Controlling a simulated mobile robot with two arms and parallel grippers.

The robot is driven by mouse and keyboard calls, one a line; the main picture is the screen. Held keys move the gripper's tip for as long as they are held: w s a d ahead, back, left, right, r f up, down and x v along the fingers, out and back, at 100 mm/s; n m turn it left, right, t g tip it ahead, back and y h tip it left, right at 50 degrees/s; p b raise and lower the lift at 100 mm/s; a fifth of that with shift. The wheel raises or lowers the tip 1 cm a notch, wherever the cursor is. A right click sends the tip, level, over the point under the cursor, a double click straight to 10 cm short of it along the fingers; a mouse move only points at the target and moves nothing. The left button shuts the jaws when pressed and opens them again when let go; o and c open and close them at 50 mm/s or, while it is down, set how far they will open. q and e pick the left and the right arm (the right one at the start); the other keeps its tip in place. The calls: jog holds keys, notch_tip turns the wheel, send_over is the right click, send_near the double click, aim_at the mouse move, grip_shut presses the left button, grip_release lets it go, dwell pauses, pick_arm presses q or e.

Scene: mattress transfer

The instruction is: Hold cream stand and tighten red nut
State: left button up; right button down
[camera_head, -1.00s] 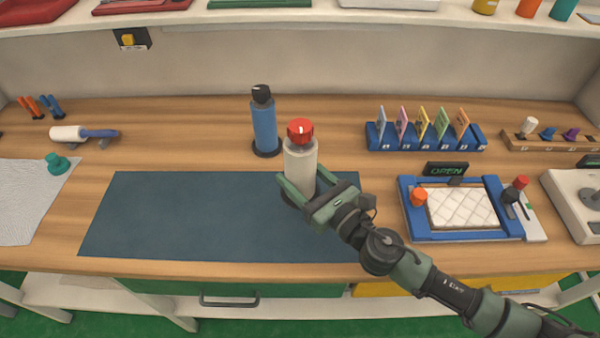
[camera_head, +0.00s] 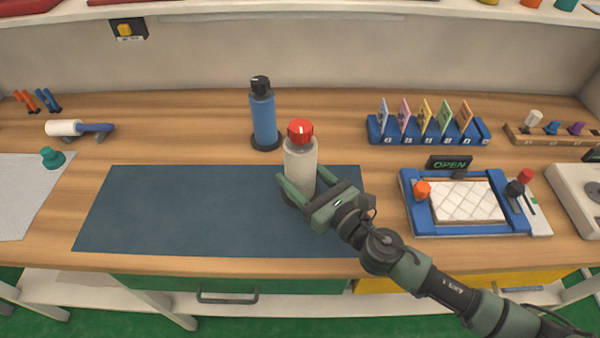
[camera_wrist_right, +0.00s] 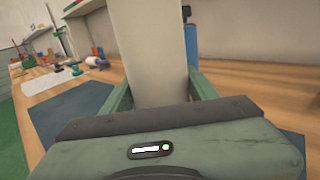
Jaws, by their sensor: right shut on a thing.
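The cream stand (camera_head: 300,163) stands upright on the right part of the dark blue mat, with the red nut (camera_head: 300,131) on its top. A white mark shows on the nut. My right gripper (camera_head: 297,190) has its fingers on both sides of the stand's lower body and is shut on it. In the right wrist view the cream stand (camera_wrist_right: 153,50) rises between the two green fingers (camera_wrist_right: 160,92); the nut is out of that frame. The stand's base is partly hidden by the gripper. My left gripper is not in view.
A blue stand (camera_head: 264,120) with a black knob stands just behind the cream one. The dark blue mat (camera_head: 180,210) is clear on the left. A blue-framed tray (camera_head: 415,212) with a quilted white pad is at right, near a card rack (camera_head: 428,130).

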aim_at(300, 187)
jog(key=shift+f+b, duration=2.2)
jog(key=shift+f, duration=0.15)
